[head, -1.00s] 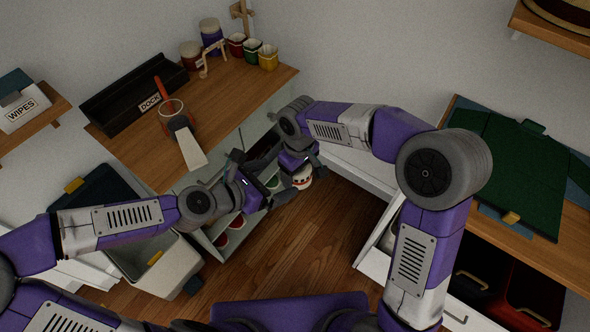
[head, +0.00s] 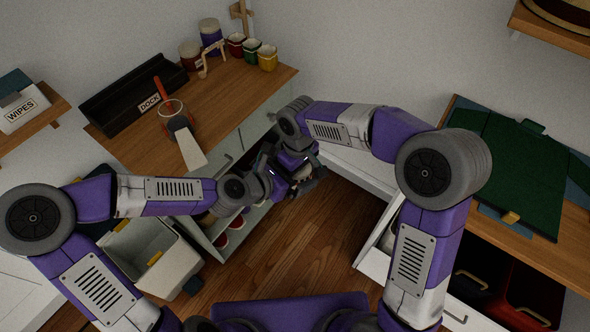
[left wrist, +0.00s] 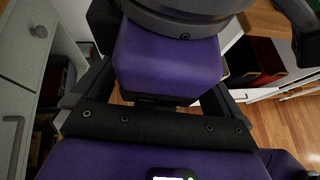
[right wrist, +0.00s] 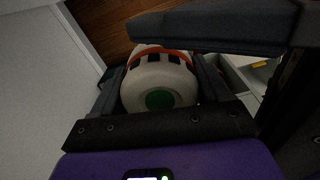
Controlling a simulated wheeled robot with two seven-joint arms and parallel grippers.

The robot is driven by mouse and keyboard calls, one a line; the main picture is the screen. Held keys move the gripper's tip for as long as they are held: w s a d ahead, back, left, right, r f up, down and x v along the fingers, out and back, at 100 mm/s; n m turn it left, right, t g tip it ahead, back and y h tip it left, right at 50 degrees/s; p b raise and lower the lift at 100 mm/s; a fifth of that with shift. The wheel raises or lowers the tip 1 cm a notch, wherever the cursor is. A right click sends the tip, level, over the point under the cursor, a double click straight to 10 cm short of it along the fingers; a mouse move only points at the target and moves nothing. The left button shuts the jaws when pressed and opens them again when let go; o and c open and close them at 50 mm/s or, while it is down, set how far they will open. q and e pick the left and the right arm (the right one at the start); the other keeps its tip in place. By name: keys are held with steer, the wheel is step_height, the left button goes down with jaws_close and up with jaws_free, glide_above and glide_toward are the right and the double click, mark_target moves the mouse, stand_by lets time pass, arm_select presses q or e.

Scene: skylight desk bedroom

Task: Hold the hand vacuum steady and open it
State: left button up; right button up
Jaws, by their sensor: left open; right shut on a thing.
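A rounded white body with an orange-red band, dark slots and a green round end, which I take to be the hand vacuum (right wrist: 152,72), sits between the fingers of my right gripper (right wrist: 158,88). That gripper is shut on it. In the head view my right gripper (head: 303,172) hangs over the floor in front of the desk drawers, and the vacuum is mostly hidden there. My left gripper (head: 268,176) is open right beside it. In the left wrist view, purple and dark arm parts fill the space between the left fingers; the vacuum cannot be made out.
An open grey bin (head: 150,257) stands at lower left. A green board (head: 508,170) lies at right. Wooden floor (head: 290,250) is clear.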

arm_select(q)
steer(key=shift+d+f, duration=0.1)
steer(key=c, duration=1.1)
steer(key=shift+d, duration=0.1)
steer(key=shift+c, duration=1.2)
arm_select(e)
steer(key=o, duration=0.9)
steer(key=shift+w, duration=0.1)
steer(key=shift+o, duration=1.1)
steer(key=shift+a+r, duration=0.1)
